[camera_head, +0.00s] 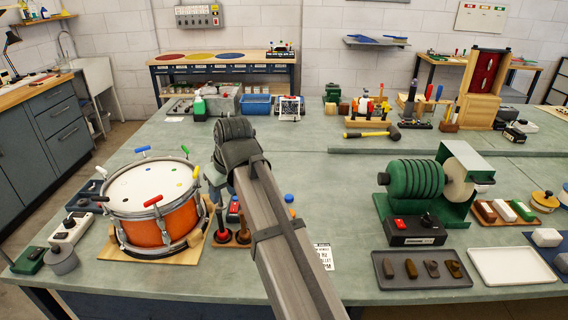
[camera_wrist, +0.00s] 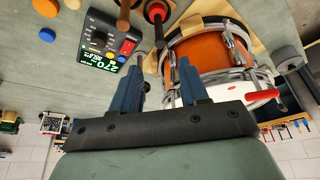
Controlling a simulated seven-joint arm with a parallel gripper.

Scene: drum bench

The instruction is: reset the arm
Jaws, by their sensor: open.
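My gripper (camera_wrist: 158,78) shows in the wrist view as two blue fingers on a dark bar. The fingers are apart with nothing between them. In the camera_head view my arm (camera_head: 285,235) reaches from the bottom edge up to a dark wrist joint left of centre, and the fingers are hidden or too small to make out. The orange drum (camera_head: 154,228) with a white head stands on a wooden board at the left of the bench. In the wrist view the drum (camera_wrist: 205,52) lies beyond the fingers, to the right, and I see no contact.
A black device with a lit display (camera_wrist: 105,45) and red-and-black-handled tools (camera_wrist: 155,14) lie near the drum. A green roller machine (camera_head: 414,184) and a dark tray (camera_head: 420,270) stand at right. The bench's centre (camera_head: 335,185) is mostly clear. A mallet (camera_head: 372,134) lies behind.

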